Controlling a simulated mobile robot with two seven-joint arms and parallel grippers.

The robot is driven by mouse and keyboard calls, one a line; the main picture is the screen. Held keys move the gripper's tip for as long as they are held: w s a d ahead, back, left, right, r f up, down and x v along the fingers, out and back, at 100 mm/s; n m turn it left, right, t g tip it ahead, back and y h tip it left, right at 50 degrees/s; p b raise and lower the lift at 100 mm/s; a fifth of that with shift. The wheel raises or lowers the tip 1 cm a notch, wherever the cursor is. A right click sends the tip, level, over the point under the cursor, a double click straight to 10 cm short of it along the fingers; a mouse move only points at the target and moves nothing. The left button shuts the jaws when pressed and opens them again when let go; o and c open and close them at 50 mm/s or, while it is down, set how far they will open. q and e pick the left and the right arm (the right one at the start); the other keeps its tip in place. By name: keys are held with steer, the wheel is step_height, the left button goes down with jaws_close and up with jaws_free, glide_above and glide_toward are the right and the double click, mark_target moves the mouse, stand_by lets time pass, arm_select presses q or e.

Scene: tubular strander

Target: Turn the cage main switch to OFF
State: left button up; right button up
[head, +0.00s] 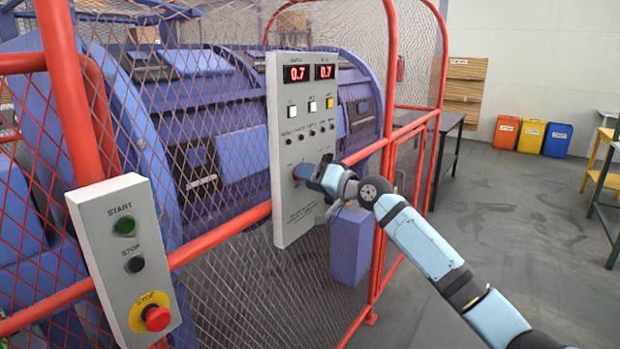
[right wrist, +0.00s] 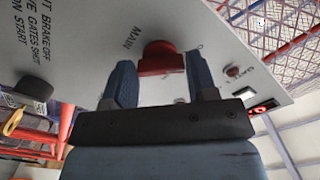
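The cage main switch is a red knob (right wrist: 160,58) marked MAIN on a grey control panel (head: 262,160). It shows in the right wrist view; in the head view my right gripper hides it. My right gripper (head: 308,175) is at the panel's lower part. In the right wrist view its two fingers (right wrist: 162,80) stand one on each side of the red knob, with no clear gap at either side. The knob's pointing direction is hard to read. My left gripper is not in view.
A START/STOP box (head: 124,262) with a red emergency button stands at the front left. Red rails and mesh (head: 222,235) enclose the blue strander.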

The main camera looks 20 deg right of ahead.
steer(key=o, duration=0.3)
steer(key=shift+o, duration=0.2)
steer(key=shift+d, duration=0.1)
steer(key=v, duration=1.3)
steer(key=shift+s+d, duration=0.15)
steer(key=shift+s, duration=0.15)
